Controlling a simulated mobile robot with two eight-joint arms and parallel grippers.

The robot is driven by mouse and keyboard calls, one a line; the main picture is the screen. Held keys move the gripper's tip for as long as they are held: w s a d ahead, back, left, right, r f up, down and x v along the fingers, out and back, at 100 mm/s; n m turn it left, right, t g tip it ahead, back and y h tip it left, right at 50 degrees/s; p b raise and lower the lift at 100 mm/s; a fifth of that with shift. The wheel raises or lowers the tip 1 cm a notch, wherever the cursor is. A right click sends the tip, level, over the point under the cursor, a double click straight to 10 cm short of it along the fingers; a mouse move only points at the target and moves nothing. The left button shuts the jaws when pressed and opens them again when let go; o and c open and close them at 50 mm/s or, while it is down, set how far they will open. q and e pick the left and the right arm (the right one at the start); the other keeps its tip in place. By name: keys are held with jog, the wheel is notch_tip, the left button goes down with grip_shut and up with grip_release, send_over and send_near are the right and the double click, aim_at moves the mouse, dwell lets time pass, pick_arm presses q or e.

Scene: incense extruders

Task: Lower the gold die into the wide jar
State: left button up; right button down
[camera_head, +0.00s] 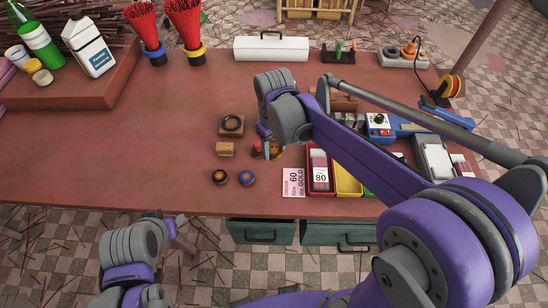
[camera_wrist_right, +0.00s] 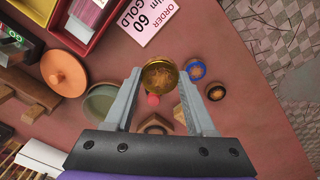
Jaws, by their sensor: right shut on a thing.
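My right gripper (camera_wrist_right: 160,88) is shut on the gold die (camera_wrist_right: 160,75), a round gold disc between its fingertips. In the head view my right gripper (camera_head: 270,150) points down over the table, and its arm hides much behind it. A round grey-green open vessel (camera_wrist_right: 98,103), which looks like the wide jar, stands partly behind the left finger in the wrist view. The die appears beside it in that view, not inside it. I cannot make the vessel out in the head view. My left gripper (camera_head: 178,236) is low at the table's front edge; its jaws are unclear.
A pink order card (camera_head: 293,183) reads 60 and GOLD, next to a red tray (camera_head: 319,190) and a yellow tray (camera_head: 347,181). Two small round dies (camera_head: 219,177) (camera_head: 247,177), a wooden block (camera_head: 225,149) and a black ring on a block (camera_head: 232,124) stand nearby.

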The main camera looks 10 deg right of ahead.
pick_arm(q)
jog(key=shift+w+r+p, duration=0.35)
jog(key=shift+w+r, duration=0.15)
jog(key=shift+r, duration=0.2)
pick_arm(e)
jog(key=w+d+f, duration=0.1)
jog(key=w+d, duration=0.1)
jog(key=w, duration=0.7)
jog(key=w+d, duration=0.3)
jog(key=w, duration=0.6)
jog(key=shift+w+f, duration=0.2)
jog(key=shift+f, duration=0.15)
pick_arm(q)
jog(key=shift+s+f+b, duration=0.4)
jog(key=shift+f+b, duration=0.05)
jog(key=shift+f, duration=0.2)
jog(key=shift+s+f+b, duration=0.35)
jog(key=shift+f+b, duration=0.05)
jog(key=shift+f, duration=0.25)
pick_arm(e)
jog(key=shift+f, duration=2.15)
pick_arm(q)
jog(key=shift+s+f+b, duration=0.3)
jog(key=shift+f+b, duration=0.25)
jog(key=shift+f, duration=0.25)
jog(key=shift+s+f+b, duration=0.3)
jog(key=shift+f+b, duration=0.25)
jog(key=shift+f, duration=0.25)
pick_arm(e)
jog(key=shift+f, duration=2.5)
